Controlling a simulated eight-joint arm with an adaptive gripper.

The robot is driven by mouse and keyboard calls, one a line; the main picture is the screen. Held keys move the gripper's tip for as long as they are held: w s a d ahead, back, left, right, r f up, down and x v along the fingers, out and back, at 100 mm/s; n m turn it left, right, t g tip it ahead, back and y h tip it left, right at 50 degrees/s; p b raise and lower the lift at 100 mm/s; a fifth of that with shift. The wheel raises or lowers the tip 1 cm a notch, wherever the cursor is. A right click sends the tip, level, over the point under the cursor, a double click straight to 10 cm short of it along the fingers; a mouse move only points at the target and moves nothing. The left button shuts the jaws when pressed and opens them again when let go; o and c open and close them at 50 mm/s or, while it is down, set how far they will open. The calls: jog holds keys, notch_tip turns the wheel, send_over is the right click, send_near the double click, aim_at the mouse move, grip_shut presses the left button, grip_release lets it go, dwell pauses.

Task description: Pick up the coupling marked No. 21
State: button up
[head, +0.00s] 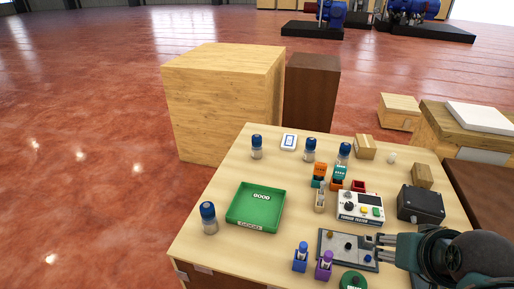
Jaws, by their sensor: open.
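No mark reading No. 21 can be made out; the small labels are too small to read, so I cannot tell which part is that coupling. A grey plate (334,242) near the front of the table carries several small parts, one of them a dark knob (348,246). My gripper (374,239) comes in from the right, over the right side of this plate. It is open, and nothing shows between its fingers. My arm hides part of the table's right front. A green tray (240,217) at the left holds a row of several small pale rings (262,196).
A white tester box (362,208) and a dark grey box (421,205) stand behind the plate. Blue and purple holders (300,262) (323,266) stand in front. Blue-capped bottles (209,219) and small coloured bins (338,173) are around. Bare tabletop lies between tray and plate.

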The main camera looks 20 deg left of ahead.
jog(key=w+a+r+n+g+p, duration=0.2)
jog(key=w+a+r+n+p, duration=0.35)
jog(key=w+r, duration=0.55)
jog(key=w+a+r+n+g+y+p, duration=0.1)
jog(key=w+a+n+p, duration=0.15)
jog(key=w+a, duration=0.45)
jog(key=w+a+r+n+g+p, duration=0.15)
jog(key=w+a+p, duration=0.3)
jog(key=w, duration=0.45)
jog(key=n+g+p, duration=0.2)
jog(key=n+p, duration=0.5)
jog(key=n, duration=0.1)
send_over(257, 135)
jog(key=s+d, duration=0.3)
jog(key=d, duration=0.6)
notch_tip(257, 135, down, 7)
jog(key=w+a+f+n+p, duration=0.1)
jog(key=a+f, duration=0.1)
jog(key=a+f+p, duration=0.1)
jog(key=a+f, duration=0.1)
jog(key=a, duration=0.1)
jog(key=w+a+f+n+h, duration=0.1)
jog(key=a+f, duration=0.1)
jog(key=a, duration=0.1)
jog(key=shift+w+f+n+g+p, duration=0.25)
jog(key=shift+w+n+p, duration=0.1)
jog(key=shift+p, duration=0.05)
jog(key=shift+a+f, duration=0.4)
jog(key=shift+f, duration=0.05)
jog(key=shift+f, duration=1.3)
